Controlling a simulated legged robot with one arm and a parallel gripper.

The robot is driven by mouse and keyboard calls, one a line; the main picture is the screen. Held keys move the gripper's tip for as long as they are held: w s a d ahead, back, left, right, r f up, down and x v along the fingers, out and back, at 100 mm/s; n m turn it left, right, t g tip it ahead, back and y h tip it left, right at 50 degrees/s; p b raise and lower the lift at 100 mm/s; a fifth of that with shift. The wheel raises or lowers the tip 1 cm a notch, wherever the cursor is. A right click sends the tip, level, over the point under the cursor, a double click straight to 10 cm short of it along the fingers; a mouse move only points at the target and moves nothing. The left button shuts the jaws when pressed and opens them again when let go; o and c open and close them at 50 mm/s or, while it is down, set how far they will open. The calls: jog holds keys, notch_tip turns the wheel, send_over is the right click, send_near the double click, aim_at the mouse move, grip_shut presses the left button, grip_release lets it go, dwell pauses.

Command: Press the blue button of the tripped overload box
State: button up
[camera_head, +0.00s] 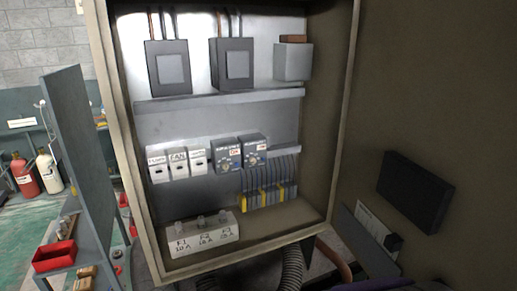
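Two small dark boxes with blue round parts sit side by side on the middle rail of an open electrical cabinet. They look like the overload boxes: the left box (227,154) and the right box (254,150). Each has a pale label and small blue round parts on its front, too small to read clearly. I cannot tell which box is tripped. My gripper does not show in this view.
The cabinet frame (132,165) surrounds the boxes, with its door (425,110) open at right. White labelled switches (178,164) stand left of the boxes, terminals (268,197) below. A fuse block (202,235) sits on the cabinet floor. A red bin (54,256) is at lower left.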

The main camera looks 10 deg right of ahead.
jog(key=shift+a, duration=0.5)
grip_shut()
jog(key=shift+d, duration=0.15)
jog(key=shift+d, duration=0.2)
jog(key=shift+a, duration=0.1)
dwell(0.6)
